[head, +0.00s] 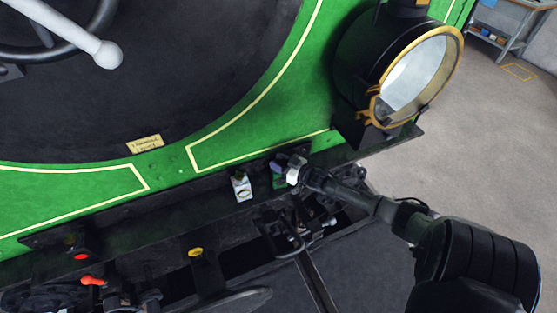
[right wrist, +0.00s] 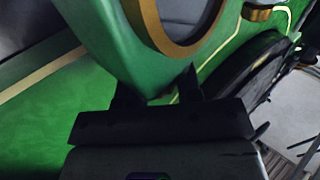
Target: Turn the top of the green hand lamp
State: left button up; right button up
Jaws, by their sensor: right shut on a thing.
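The green hand lamp (head: 279,182) stands on the dark ledge at the front of the tram, mostly hidden behind my right gripper in the head view. My right gripper (head: 278,165) reaches in from the right and is shut on the upper part of the lamp. In the right wrist view the lamp's green body (right wrist: 115,45) with a brass ring fills the space right before the two dark fingers (right wrist: 157,88). The fingertips' exact contact is too dark to make out. My left gripper is not in view.
A white lamp (head: 241,187) stands on the ledge just left of the green one. A large brass-rimmed headlamp (head: 420,75) juts out above right. A red lamp (head: 82,256) and a yellow-topped post (head: 196,252) are lower left. Open floor (head: 480,130) lies to the right.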

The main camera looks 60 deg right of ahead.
jog(key=m+h+p, duration=0.1)
jog(key=h, duration=0.1)
jog(key=m+h+p, duration=0.2)
jog(key=h, duration=0.1)
jog(key=shift+a+r+g, duration=0.1)
jog(key=shift+r+g, duration=0.1)
jog(key=shift+g, duration=0.1)
jog(key=shift+f+m+g+h+p, duration=0.15)
jog(key=shift+m+g+h+p, duration=0.5)
jog(key=shift+m+h, duration=0.8)
jog(key=shift+g+h, duration=0.25)
jog(key=shift+h, duration=0.3)
jog(key=shift+m+h, duration=0.25)
jog(key=shift+h, duration=0.05)
jog(key=shift+g, duration=0.3)
jog(key=o, duration=0.9)
jog(key=shift+o, duration=0.2)
